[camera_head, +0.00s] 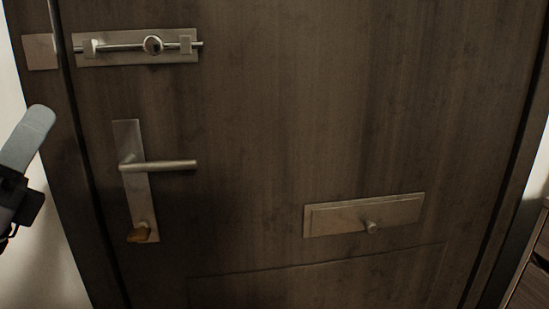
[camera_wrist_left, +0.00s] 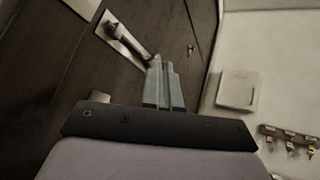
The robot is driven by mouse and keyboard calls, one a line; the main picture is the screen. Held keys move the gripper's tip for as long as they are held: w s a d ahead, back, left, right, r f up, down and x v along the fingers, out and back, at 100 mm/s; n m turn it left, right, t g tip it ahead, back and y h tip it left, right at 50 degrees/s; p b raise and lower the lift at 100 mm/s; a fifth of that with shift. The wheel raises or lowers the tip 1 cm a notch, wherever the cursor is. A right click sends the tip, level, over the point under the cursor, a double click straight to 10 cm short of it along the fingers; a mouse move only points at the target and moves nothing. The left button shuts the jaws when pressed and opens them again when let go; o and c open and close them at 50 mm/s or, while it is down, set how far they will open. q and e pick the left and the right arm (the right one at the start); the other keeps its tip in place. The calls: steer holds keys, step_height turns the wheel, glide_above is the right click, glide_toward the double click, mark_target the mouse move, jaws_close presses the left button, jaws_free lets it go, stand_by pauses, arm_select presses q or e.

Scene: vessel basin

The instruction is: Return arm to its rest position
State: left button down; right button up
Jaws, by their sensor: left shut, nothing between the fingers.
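My left gripper (camera_head: 36,122) shows at the left edge of the head view, in front of the pale wall and left of the door. It is apart from the door handle (camera_head: 170,165) in that view. In the left wrist view my left gripper's grey fingers (camera_wrist_left: 158,66) are together with nothing between them. My right gripper is in neither view.
The dark wooden door (camera_head: 260,120) carries a sliding bolt (camera_head: 125,46) at upper left, a brass-coloured turn knob (camera_head: 138,234) and a letter flap (camera_head: 365,214). The left wrist view shows a white wall panel (camera_wrist_left: 237,90) and a key rack (camera_wrist_left: 287,134). A drawer unit (camera_head: 530,275) stands at lower right.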

arm_select(q)
steer(key=w+a+f+n+g+y, duration=0.2)
steer(key=a+f+n+g+y, duration=0.1)
steer(key=f+n+y, duration=1)
steer(key=w+a+f+n+g+y, duration=0.15)
steer(key=a+f+n+y, duration=0.45)
steer(key=n, duration=1)
steer(key=s+d+f+n+g+h, duration=0.1)
steer(key=s+d+f+n+g, duration=0.15)
steer(key=f, duration=0.55)
steer(key=s+d+f+n+g, duration=0.2)
steer(key=s+d+f+g, duration=0.15)
steer(key=f, duration=0.35)
steer(key=s+d+f+n+g+h, duration=0.15)
steer(key=s+f+g, duration=0.25)
steer(key=f, duration=0.4)
steer(key=s+d+f+n+g+h, duration=0.25)
steer(key=s+d+f+g, duration=0.35)
steer(key=s, duration=0.4)
steer(key=w+d+f+t+h, duration=0.2)
steer(key=w+d+f+t, duration=0.3)
steer(key=w+f+t, duration=0.25)
step_height(320, 180, up, 10)
steer(key=a+p, duration=0.1)
steer(key=p, duration=1.1)
steer(key=shift+s+r+m+p, duration=0.25)
steer(key=shift+s+m+p, duration=0.15)
steer(key=shift+m, duration=0.05)
